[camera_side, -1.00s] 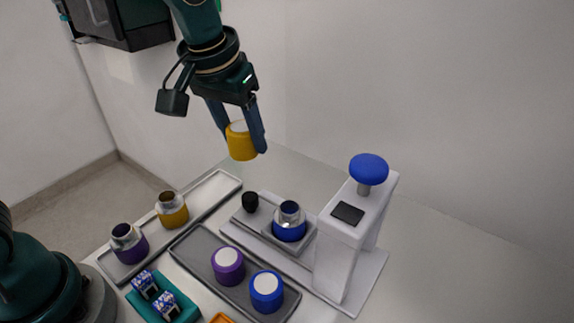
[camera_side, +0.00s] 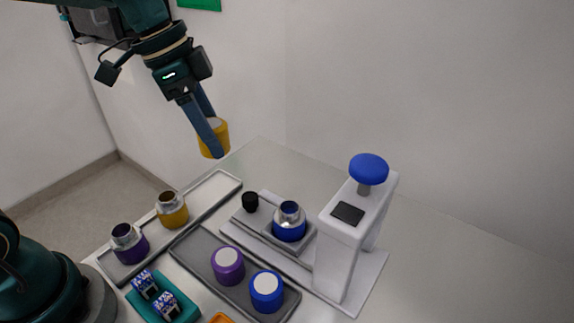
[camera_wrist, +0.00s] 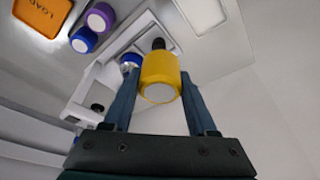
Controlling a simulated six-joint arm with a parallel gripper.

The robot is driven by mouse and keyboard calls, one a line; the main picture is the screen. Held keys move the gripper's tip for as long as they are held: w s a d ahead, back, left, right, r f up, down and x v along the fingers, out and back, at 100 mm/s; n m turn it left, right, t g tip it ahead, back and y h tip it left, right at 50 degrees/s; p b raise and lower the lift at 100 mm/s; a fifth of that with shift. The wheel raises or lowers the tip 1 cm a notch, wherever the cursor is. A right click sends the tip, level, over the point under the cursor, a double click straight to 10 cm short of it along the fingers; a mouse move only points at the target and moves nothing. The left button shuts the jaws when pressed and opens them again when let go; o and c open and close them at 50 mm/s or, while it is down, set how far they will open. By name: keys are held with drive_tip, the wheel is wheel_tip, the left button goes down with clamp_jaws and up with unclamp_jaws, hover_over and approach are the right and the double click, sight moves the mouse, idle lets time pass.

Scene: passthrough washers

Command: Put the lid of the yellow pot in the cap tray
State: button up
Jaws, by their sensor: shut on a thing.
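My gripper (camera_side: 207,130) is shut on the yellow lid (camera_side: 220,141) and holds it high above the far end of the table, tilted. In the wrist view the yellow lid (camera_wrist: 160,74) sits between the two fingers. The open yellow pot (camera_side: 172,210), with a bare metal neck, stands on the light grey tray at the left. The dark grey cap tray (camera_side: 197,246) lies in front and holds a purple lid (camera_side: 228,265) and a blue lid (camera_side: 266,291). The back-left part of that tray is bare.
A purple pot (camera_side: 129,243) without a lid shares the light tray (camera_side: 215,187). A white press (camera_side: 340,250) with a blue knob stands at right, a blue pot (camera_side: 289,222) on its base beside a black knob (camera_side: 250,202).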

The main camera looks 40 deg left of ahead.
drive_tip(key=s+a+f+m+g, duration=0.45)
drive_tip(key=s+a+m, duration=0.7)
drive_tip(key=m, duration=0.65)
hover_over(195, 252)
drive_tip(key=f, duration=0.4)
drive_tip(key=a+f, duration=0.1)
drive_tip(key=f, duration=0.1)
drive_tip(key=shift+w+f, duration=0.3)
drive_tip(key=shift+w, duration=0.05)
drive_tip(key=shift+d+f, duration=0.15)
drive_tip(key=shift+f, duration=1.9)
drive_tip(key=shift+f, duration=0.1)
drive_tip(key=o, duration=1)
